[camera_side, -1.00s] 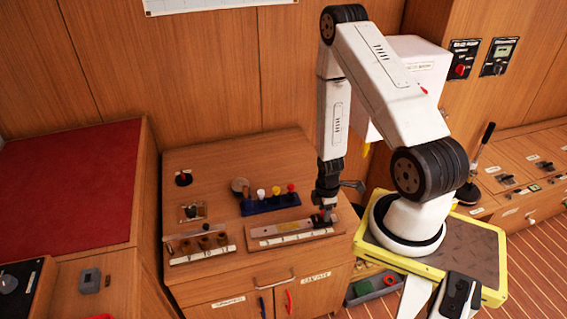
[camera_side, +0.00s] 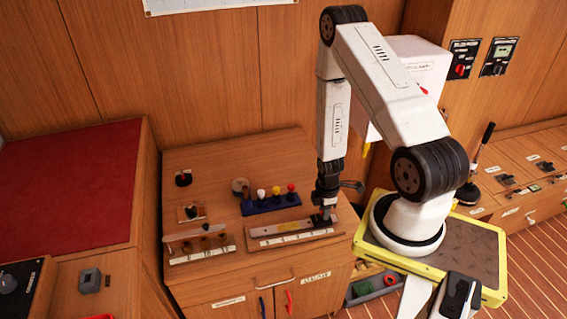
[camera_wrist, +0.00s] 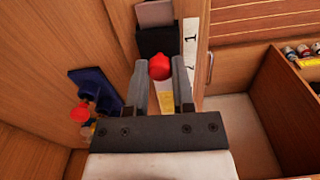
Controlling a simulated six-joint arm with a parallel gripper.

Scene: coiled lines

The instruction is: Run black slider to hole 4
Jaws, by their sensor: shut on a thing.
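The black slider (camera_side: 318,220) sits at the right end of a long track (camera_side: 268,238) on the wooden cabinet top. In the wrist view, the slider shows as a dark block (camera_wrist: 156,40) with a red knob (camera_wrist: 160,67) in front of it. My gripper (camera_wrist: 162,72) has a finger on each side of the red knob and is shut on it. In the side view my gripper (camera_side: 327,211) points down at the slider.
A blue rack (camera_side: 272,207) with white, yellow and red knobs stands behind the track. A wooden holder with a marked white strip (camera_side: 200,253) lies to the left. A black knob (camera_side: 183,178) is at the back left. The cabinet's front edge is close to the track.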

